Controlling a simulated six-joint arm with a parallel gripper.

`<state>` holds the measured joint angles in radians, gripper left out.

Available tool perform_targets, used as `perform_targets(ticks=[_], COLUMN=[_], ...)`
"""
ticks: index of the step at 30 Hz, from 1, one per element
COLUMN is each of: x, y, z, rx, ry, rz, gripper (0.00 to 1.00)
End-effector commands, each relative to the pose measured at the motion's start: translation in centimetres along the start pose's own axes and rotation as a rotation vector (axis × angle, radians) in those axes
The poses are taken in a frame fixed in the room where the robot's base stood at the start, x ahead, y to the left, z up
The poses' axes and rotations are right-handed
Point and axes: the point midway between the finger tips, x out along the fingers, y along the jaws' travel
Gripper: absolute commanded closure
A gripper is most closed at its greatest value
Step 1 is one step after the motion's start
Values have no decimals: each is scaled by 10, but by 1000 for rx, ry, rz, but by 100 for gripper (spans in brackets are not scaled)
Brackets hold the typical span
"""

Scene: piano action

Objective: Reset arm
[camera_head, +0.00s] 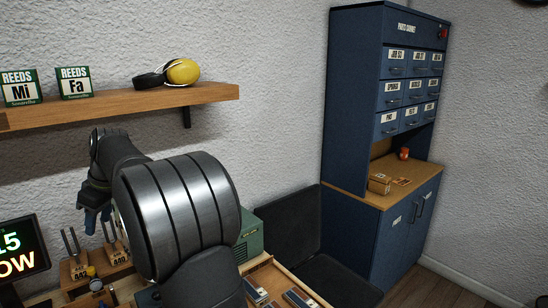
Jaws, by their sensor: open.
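My arm stretches across the lower left of the view, its large grey joint close to the camera. My gripper (92,219) is at the far end of the arm, pointing down, small and partly turned away. It is open, and I see nothing between its fingers. It is in front of the wall, below the wooden shelf (215,92) and above the tuning forks (72,245) in their wooden blocks. Part of the bench behind my arm is hidden.
Green reed boxes (75,83) and yellow earmuffs (183,71) sit on the shelf. A lit display (20,252) stands at lower left. A green box (250,236) and a wooden tray (262,264) are right of my arm. A blue parts cabinet (350,100) stands further right.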

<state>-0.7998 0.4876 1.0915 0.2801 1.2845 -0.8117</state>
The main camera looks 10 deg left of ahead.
Motion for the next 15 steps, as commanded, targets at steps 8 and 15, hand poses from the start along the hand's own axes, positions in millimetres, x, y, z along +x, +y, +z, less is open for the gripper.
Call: perform_targets(ticks=[8,15], x=[40,89], y=[-1,-1], z=[0,0], rx=[0,-1], ry=[-3,-2], rz=[-3,-3], gripper=[57,57])
